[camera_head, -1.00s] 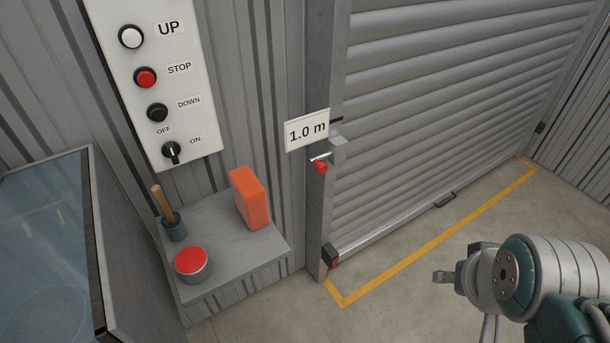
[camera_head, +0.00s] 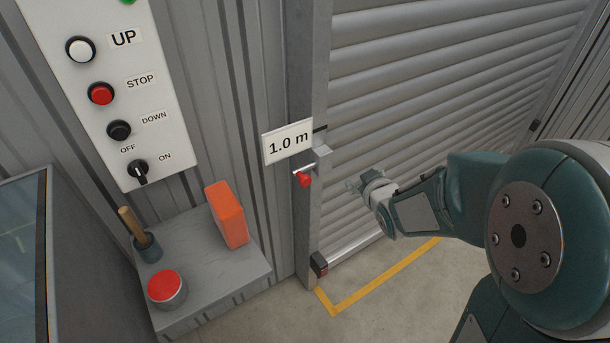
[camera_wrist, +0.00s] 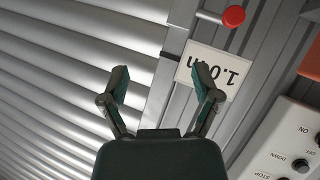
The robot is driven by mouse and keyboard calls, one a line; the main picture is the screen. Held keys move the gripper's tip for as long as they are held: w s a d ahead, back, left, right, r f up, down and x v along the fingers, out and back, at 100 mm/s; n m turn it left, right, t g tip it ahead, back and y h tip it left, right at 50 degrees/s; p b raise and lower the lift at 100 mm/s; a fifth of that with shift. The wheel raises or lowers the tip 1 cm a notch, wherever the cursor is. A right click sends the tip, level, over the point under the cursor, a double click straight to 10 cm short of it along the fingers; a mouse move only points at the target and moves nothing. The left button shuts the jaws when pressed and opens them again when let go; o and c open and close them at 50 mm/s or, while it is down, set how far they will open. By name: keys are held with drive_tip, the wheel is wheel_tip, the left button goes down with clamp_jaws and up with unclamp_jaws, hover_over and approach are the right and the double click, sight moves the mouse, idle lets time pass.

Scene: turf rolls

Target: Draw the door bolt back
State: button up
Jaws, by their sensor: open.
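The door bolt is a silver rod with a red knob (camera_head: 304,179) on the door's left post, just below the 1.0 m sign. In the wrist view the red knob (camera_wrist: 233,16) is at the top, with the silver rod (camera_wrist: 209,17) to its left. The roller door (camera_head: 430,95) is down, its slats filling the area right of the post. My gripper (camera_head: 358,185) is in front of the door, to the right of the knob and apart from it. In the wrist view its two fingers (camera_wrist: 160,85) are spread with nothing between them.
A 1.0 m sign (camera_head: 288,142) sticks out beside the post, above the bolt. A control panel (camera_head: 105,70) with buttons and a switch is on the left wall. A grey shelf (camera_head: 215,285) holds an orange block (camera_head: 227,214), a red-topped can (camera_head: 166,288) and a wooden-handled tool (camera_head: 132,225).

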sight(307, 183)
drive_tip(key=a+f+n+t+y, duration=0.2)
drive_tip(key=a+f+n+y, duration=0.2)
drive_tip(key=a+f+y, duration=0.45)
drive_tip(key=shift+h, duration=0.55)
drive_tip(key=x, duration=0.6)
drive_tip(key=d+f+x, duration=0.1)
drive_tip(key=x, duration=0.3)
drive_tip(key=shift+w+f, duration=0.1)
drive_tip(key=shift+w, duration=0.15)
